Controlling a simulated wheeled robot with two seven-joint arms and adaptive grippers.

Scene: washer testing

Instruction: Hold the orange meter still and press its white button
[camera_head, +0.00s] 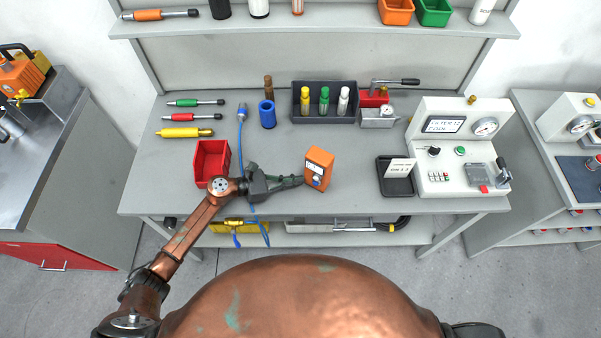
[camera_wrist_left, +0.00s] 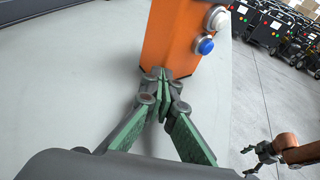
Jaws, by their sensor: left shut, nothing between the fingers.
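The orange meter (camera_head: 321,160) stands near the front edge of the workbench, right of my left gripper (camera_head: 299,182).
A red bin (camera_head: 211,160) stands behind my left wrist, with a blue cable (camera_head: 241,145) beside it. A dark tray of bottles (camera_head: 324,119) is behind the meter. A black tray (camera_head: 396,184) and white test panel (camera_head: 455,180) stand to the right. Bench between meter and tray is clear.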

